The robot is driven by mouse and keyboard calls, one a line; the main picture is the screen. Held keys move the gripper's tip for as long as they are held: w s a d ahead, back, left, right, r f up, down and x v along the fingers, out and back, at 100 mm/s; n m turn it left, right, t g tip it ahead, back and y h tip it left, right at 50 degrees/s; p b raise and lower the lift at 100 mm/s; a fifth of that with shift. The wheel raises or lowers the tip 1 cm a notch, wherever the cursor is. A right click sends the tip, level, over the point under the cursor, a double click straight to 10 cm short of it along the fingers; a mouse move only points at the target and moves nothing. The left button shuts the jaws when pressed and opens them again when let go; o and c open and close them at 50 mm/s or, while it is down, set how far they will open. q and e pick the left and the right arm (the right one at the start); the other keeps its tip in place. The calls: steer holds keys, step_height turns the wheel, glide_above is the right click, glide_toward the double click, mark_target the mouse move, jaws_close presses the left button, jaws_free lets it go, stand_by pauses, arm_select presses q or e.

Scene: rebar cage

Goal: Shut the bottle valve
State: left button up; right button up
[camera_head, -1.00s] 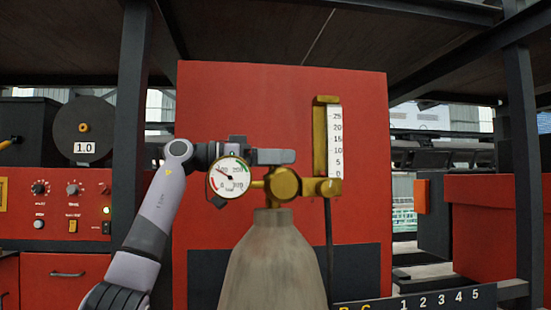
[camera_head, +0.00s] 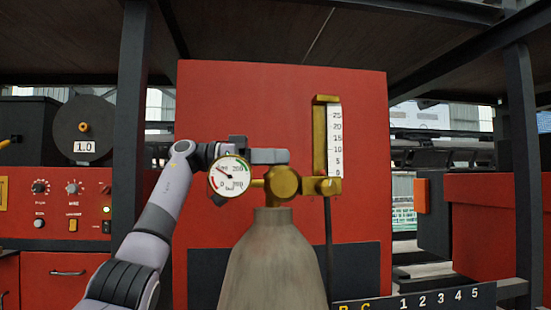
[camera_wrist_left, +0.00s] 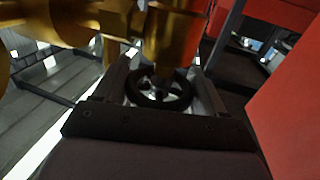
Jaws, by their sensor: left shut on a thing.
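A grey gas bottle (camera_head: 272,262) stands upright in front, with a brass valve body (camera_head: 283,183) on top. A round white pressure gauge (camera_head: 230,177) sits on the left of the brass. My left gripper (camera_head: 270,156) is behind the gauge and the valve top, partly hidden by them in the head view. In the left wrist view the black valve handwheel (camera_wrist_left: 160,98) sits between the two fingers of the left gripper (camera_wrist_left: 162,85), which is shut on it. The brass fitting (camera_wrist_left: 172,38) is just beyond the wheel. My right gripper is in neither view.
A brass flowmeter with a white scale (camera_head: 334,140) rises right of the valve. A red panel (camera_head: 240,95) stands close behind. Dark posts (camera_head: 130,120) flank it. A red control cabinet (camera_head: 55,205) is at left, a red box (camera_head: 495,225) at right.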

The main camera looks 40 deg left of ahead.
arm_select(q)
steer(key=shift+m+g+h, duration=0.3)
steer(key=shift+g, duration=0.1)
steer(key=o, duration=1)
steer(key=shift+o, duration=0.2)
steer(key=v, duration=0.7)
steer(key=shift+s+a, duration=0.1)
